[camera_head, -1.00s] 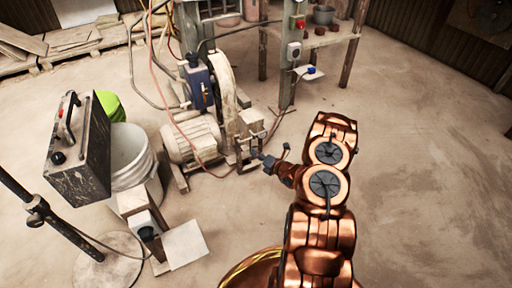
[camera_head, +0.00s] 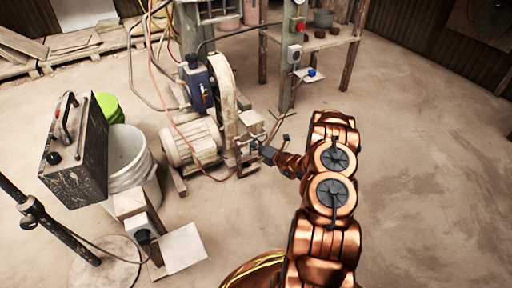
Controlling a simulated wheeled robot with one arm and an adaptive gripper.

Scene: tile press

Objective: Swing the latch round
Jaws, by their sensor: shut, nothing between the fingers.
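The tile press (camera_head: 222,85) stands at the upper centre, with a pale wheel and a motor (camera_head: 192,143) at its base. A small metal frame (camera_head: 246,158) sits low on its right side, below a pale block. The latch cannot be told apart for certain from the small parts here. My gripper (camera_head: 264,152) is small, dark and shut, with nothing seen between its fingers. It is just right of the metal frame, at the end of my copper arm. Whether it touches the frame cannot be told.
A post with a red button (camera_head: 300,25) and a wooden shelf (camera_head: 325,38) stand behind the press. A dark control box (camera_head: 78,150), a white bucket (camera_head: 135,165) and a green bucket (camera_head: 108,103) are at left. The floor at right is clear.

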